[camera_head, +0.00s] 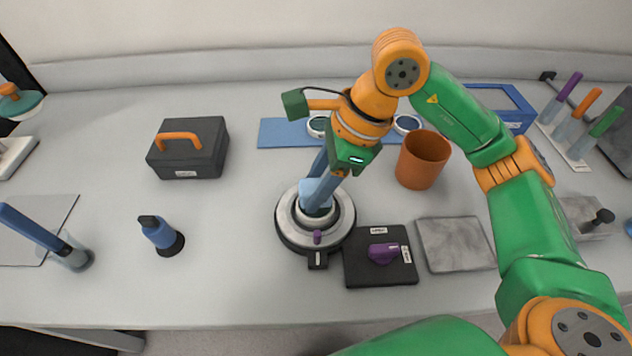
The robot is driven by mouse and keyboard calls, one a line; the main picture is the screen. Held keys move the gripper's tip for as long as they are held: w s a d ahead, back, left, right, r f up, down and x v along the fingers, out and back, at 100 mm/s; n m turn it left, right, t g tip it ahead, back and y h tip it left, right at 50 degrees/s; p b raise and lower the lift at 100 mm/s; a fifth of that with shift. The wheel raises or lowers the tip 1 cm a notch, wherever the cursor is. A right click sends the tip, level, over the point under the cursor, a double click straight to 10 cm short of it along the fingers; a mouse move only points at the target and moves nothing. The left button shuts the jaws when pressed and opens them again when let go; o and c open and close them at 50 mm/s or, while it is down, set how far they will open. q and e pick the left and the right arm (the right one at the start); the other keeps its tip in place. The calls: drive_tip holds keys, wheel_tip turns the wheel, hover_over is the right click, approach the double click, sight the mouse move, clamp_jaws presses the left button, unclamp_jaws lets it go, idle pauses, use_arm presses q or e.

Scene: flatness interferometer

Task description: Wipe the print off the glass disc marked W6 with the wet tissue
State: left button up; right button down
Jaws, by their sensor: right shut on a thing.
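My right gripper (322,192) reaches down from the upper right over a round grey stand (288,228) and is shut on a pale blue folded piece (309,190), which looks like the wet tissue. The tissue is at the centre of the stand, over a pale ring and a dark surface that may be a glass disc. The gripper and tissue hide most of this surface, so I cannot read a W6 mark or see a print. I cannot tell whether the tissue touches it. My left gripper is not in view.
A blue mat (275,134) at the back bears two ringed discs. An orange cup (422,160) stands right of my gripper. A black panel with a purple knob (383,253) adjoins the stand. A black case (188,150) and blue bottle (159,233) stand left, with free table between.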

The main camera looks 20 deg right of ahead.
drive_tip(key=shift+f+b, duration=0.6)
idle(0.6)
